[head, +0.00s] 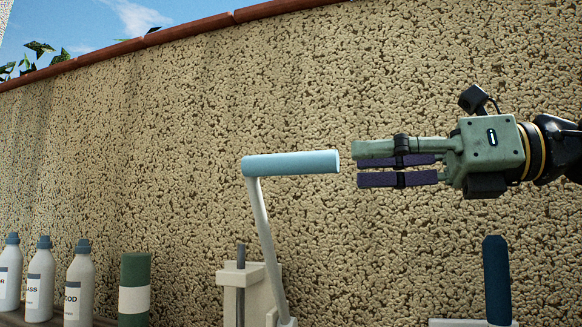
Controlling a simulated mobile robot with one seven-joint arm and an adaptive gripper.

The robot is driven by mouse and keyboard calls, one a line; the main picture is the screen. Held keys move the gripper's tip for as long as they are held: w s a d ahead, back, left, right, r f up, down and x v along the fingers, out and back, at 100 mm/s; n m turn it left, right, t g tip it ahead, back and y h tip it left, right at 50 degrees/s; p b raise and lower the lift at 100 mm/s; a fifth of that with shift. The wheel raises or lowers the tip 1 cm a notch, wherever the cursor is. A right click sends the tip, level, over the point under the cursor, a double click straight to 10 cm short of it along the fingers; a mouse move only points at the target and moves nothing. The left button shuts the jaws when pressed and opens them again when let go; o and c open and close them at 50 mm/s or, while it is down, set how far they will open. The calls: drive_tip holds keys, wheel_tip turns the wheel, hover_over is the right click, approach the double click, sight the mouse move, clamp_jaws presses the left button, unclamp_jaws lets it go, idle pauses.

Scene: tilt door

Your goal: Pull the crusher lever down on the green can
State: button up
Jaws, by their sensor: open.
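The crusher lever stands raised, with a light blue horizontal handle (290,163) on a slanting white arm (265,245). The arm runs down to a cream crusher body (253,290) with a grey rod; its lower part is cut off by the picture edge. A dark green can (134,270) with a white band stands upright to the left of the crusher body. My gripper (362,166) is open and empty, pointing left. In the picture its fingertips are just right of the handle's right end, at about the same height. A small gap shows between them; depth is hard to tell.
Several white bottles with blue-grey caps (78,285) stand in a row at the lower left. A dark blue upright handle (496,280) on a pale base is below my gripper. A rough stone wall (400,60) fills the background. The space around the handle looks clear.

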sight(292, 163)
drive_tip(key=x, duration=0.3)
drive_tip(key=p+x, duration=0.1)
drive_tip(key=x, duration=0.5)
drive_tip(key=shift+s+a+r+p, duration=0.1)
drive_tip(key=shift+s+a+p, duration=0.1)
drive_tip(key=shift+s+p, duration=0.15)
drive_tip(key=shift+w+a, duration=0.25)
drive_tip(key=shift+a, duration=0.35)
drive_tip(key=shift+c, duration=0.4)
clamp_jaws()
